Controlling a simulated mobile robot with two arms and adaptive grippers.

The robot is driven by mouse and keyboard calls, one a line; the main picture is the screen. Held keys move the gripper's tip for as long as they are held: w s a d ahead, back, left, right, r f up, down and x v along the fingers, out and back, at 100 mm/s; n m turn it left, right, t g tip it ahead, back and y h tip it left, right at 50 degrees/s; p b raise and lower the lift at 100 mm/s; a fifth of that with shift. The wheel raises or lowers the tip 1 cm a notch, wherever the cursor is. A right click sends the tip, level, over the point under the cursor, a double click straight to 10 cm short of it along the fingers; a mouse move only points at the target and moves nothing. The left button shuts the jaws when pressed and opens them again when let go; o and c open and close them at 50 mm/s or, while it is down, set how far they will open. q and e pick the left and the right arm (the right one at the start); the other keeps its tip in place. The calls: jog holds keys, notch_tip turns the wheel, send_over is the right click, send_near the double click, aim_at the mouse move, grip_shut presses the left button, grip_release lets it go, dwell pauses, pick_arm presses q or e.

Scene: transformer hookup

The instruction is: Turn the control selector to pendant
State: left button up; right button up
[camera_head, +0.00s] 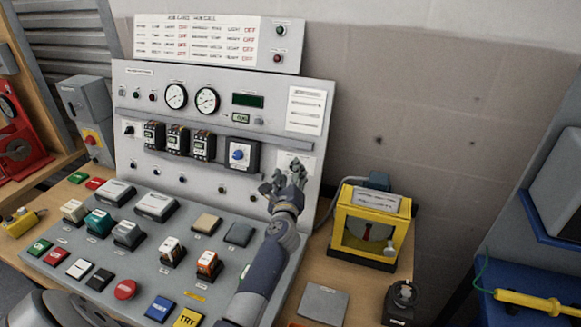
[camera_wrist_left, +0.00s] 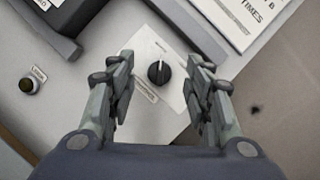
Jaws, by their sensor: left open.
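The control selector (camera_wrist_left: 158,73) shows in the left wrist view as a black rotary knob on a white plate (camera_wrist_left: 150,108). A pale mark on the knob points roughly toward the top of that view. A small label below it is too blurred to read. My left gripper (camera_head: 285,178) is open, in front of the right part of the upright panel. In the left wrist view its two fingers are on either side of the knob, with gaps to both sides; contact is not visible. In the head view the gripper hides the knob. My right gripper is not in view.
The upright panel (camera_head: 230,85) carries gauges, breakers and a blue knob (camera_head: 239,154) left of my gripper. The sloped desk (camera_head: 60,255) below holds several buttons and switches. A yellow-framed device (camera_head: 371,225) stands to the right. Bare wall (camera_head: 440,130) lies beyond the panel's right edge.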

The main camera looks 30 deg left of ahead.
aim_at(291, 165)
pick_arm(q)
jog(key=x, duration=0.3)
jog(key=shift+w+a, duration=0.1)
jog(key=c, duration=1)
jog(key=shift+c, duration=0.2)
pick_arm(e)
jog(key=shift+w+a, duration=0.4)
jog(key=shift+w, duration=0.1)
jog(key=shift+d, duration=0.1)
